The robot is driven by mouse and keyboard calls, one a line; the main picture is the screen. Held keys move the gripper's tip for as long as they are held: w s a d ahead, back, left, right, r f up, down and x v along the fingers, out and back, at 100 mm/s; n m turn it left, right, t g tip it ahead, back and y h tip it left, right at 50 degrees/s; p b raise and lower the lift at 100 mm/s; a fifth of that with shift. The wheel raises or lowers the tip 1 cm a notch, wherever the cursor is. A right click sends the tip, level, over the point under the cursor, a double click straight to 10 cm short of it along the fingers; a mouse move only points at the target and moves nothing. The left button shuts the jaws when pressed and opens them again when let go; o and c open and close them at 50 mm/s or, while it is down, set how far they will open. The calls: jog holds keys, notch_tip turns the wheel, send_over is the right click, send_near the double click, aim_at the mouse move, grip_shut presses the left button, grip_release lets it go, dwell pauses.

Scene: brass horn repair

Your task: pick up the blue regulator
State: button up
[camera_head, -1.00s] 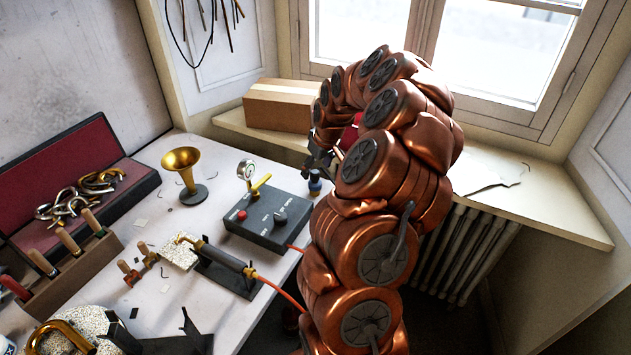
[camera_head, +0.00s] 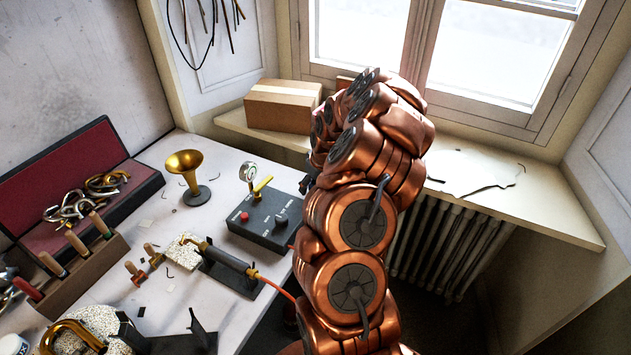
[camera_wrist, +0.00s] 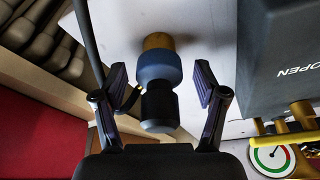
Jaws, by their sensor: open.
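The blue regulator (camera_wrist: 158,66) shows in the wrist view as a short cylinder with a blue collar, a black knurled end and a brass end against the pale tabletop. My gripper (camera_wrist: 160,82) is open, with one finger on each side of the regulator. Gaps show between both fingers and it, so nothing is held. In the head view my arm hides the regulator and most of my gripper.
The dark control box (camera_head: 259,219) with a gauge (camera_wrist: 272,157) and yellow lever stands close to the right finger in the wrist view. A brass bell (camera_head: 184,162) on a stand and a red-lined case (camera_head: 62,160) are farther left. A cardboard box (camera_head: 283,106) sits on the sill.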

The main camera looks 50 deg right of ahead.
jog(key=c, duration=1.2)
jog(key=shift+r, duration=0.1)
